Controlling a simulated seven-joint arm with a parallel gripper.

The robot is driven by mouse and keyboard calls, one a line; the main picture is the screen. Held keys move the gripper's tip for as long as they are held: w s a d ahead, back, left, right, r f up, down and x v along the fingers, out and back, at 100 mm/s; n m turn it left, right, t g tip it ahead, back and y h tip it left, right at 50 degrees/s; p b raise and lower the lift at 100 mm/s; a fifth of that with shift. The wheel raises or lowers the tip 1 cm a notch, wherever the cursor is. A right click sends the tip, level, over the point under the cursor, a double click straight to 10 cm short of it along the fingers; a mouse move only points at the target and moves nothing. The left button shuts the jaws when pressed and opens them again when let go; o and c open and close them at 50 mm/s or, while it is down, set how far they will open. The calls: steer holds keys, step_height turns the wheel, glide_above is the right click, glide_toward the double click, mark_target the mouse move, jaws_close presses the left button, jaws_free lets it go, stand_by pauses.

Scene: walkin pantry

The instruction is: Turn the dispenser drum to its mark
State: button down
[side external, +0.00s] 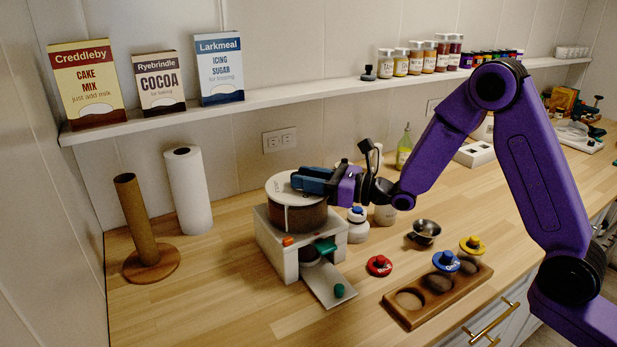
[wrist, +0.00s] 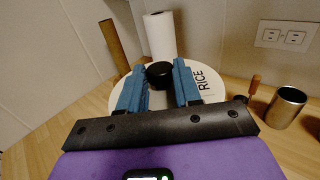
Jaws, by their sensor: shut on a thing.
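The dispenser has a brown drum (side external: 305,216) with a white lid, on a pale grey stand (side external: 273,242). The lid (wrist: 207,92) reads "RICE" in the wrist view. A thin white vertical line shows on the drum's side, close above an orange tab (side external: 288,241) on the stand. A black knob (wrist: 160,75) rises from the lid. My gripper (side external: 302,182) lies over the drum from the right, its blue fingers (wrist: 160,82) shut on the knob. The fingers hide the knob in the side view. A green piece (side external: 325,246) sits at the stand's front.
A sloped chute (side external: 328,283) carries a green knob (side external: 339,290). A red-topped weight (side external: 379,265), metal cup (side external: 424,233) and wooden tray (side external: 410,313) stand right. A paper roll (side external: 188,190) and bare tube holder (side external: 135,220) stand left. A shelf (side external: 280,95) runs above.

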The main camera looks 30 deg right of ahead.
steer(key=shift+s+a+m+t+h, duration=0.1)
steer(key=shift+s+m+t+h, duration=0.05)
steer(key=shift+m+t+h, duration=0.75)
steer(key=shift+h, duration=0.4)
steer(key=c, duration=0.8)
jaws_free()
steer(key=shift+v, duration=3.75)
